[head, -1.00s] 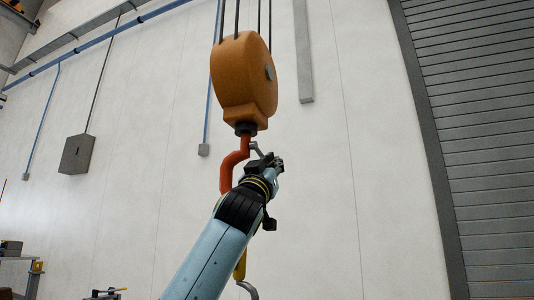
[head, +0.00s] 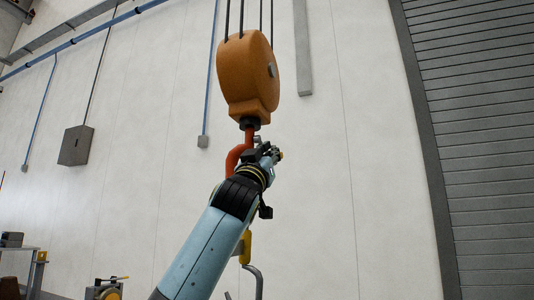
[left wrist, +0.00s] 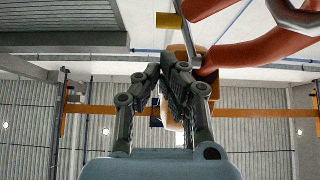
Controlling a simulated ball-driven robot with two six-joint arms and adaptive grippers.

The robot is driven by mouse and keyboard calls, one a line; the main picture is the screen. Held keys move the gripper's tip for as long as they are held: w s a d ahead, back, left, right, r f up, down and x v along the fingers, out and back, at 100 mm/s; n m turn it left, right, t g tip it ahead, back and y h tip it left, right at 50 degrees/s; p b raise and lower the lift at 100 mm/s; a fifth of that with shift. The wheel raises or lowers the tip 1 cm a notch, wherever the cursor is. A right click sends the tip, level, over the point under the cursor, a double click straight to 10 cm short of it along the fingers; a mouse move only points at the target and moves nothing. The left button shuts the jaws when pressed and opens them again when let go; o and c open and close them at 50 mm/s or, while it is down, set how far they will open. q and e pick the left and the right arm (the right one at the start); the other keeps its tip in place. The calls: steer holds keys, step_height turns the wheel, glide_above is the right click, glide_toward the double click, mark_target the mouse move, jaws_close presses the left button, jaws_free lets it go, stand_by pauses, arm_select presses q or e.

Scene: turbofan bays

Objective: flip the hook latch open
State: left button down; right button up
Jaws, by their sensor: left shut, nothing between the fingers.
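The orange hook block (head: 253,75) hangs on cables in the head view, with the red-orange hook (head: 236,157) below it. My left arm covers much of the hook. My left gripper (head: 277,155) is beside the hook's shank, to its right, seen small and partly from behind. In the left wrist view its fingers (left wrist: 161,70) are together with nothing between them. The red hook (left wrist: 265,55) curves past at upper right there. A thin grey bar (left wrist: 226,22), probably the latch, runs close to the right fingertip; I cannot tell whether they touch. My right gripper is out of view.
A yellow piece (head: 246,246) with a grey hooked rod (head: 257,278) shows below, behind my arm. A grey wall box (head: 76,146) and a bench (head: 30,262) are far left. A grey shutter (head: 470,140) is at right. Free air lies right of the hook.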

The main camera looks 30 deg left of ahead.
arm_select(q)
steer(key=s+d+f+b, duration=0.1)
steer(key=s+f+b, duration=0.2)
steer(key=s+f, duration=0.2)
step_height(320, 180, down, 3)
steer(key=shift+s+r, duration=0.1)
steer(key=shift+s, duration=0.2)
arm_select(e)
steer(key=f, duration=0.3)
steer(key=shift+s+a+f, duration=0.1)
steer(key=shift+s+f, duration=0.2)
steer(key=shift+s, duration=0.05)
